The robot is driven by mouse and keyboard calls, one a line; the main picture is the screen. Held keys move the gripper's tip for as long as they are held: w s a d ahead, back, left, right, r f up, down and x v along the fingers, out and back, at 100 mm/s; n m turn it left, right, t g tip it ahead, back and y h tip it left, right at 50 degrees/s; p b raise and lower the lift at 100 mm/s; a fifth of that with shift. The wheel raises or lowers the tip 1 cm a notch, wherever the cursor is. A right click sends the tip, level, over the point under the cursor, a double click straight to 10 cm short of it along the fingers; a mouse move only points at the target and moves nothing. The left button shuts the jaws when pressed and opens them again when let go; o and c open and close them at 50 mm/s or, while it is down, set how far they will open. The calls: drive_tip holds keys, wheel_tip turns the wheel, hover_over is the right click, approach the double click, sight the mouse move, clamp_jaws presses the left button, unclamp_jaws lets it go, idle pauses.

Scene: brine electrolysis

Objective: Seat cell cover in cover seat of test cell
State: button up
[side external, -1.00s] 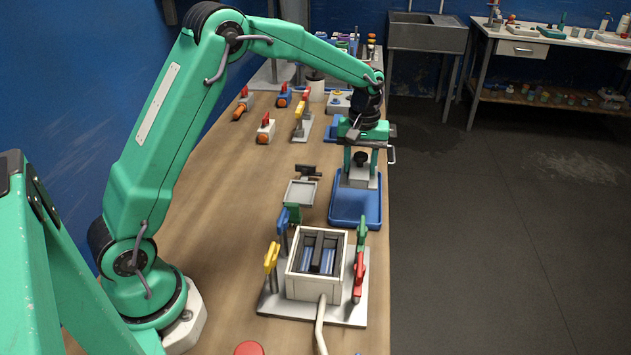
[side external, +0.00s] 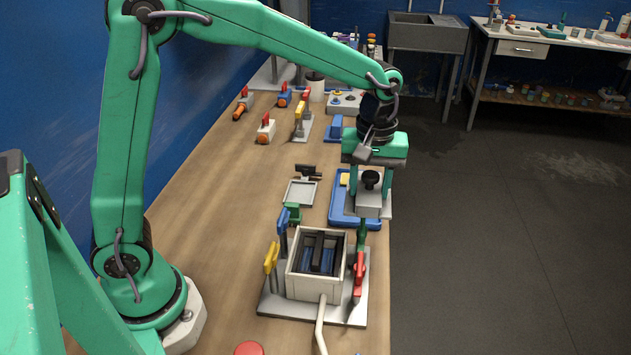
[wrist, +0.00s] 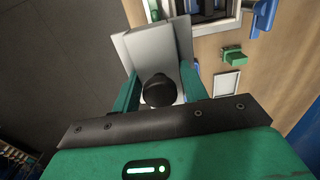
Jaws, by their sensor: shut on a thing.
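The cell cover (side external: 369,203) is a light grey plate and block with a black knob on top. My gripper (side external: 371,190) is shut on it and holds it level above the near end of the blue tray. In the wrist view the cover (wrist: 160,48) sits between the two green fingers, with its black knob near the palm. The test cell (side external: 318,268) is a pale open-topped box with dark plates inside, on a grey base nearer the camera. Its rim (wrist: 232,22) shows at the top of the wrist view. The cover is apart from the cell.
Yellow (side external: 271,257), red (side external: 358,274), blue and green clamps stand around the cell. The blue tray (side external: 337,205) lies under and behind the cover. A small grey tray (side external: 301,192) is to its left. A pale hose leaves the cell's front. Open table lies left of the cell.

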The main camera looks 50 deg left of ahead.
drive_tip(key=s+d+r, duration=0.1)
drive_tip(key=s+d, duration=0.2)
drive_tip(key=s, duration=0.7)
drive_tip(key=s+d+r, duration=0.2)
drive_tip(key=s+d, duration=0.2)
drive_tip(key=s, duration=0.6)
drive_tip(key=shift+s+d+r, duration=0.15)
drive_tip(key=shift+s+d, duration=0.05)
drive_tip(key=shift+d, duration=0.05)
hover_over(318, 247)
wheel_tip(318, 247, down, 7)
drive_tip(key=shift+f, duration=2)
drive_tip(key=shift+f, duration=0.15)
drive_tip(key=o, duration=1.1)
drive_tip(key=shift+c, duration=0.2)
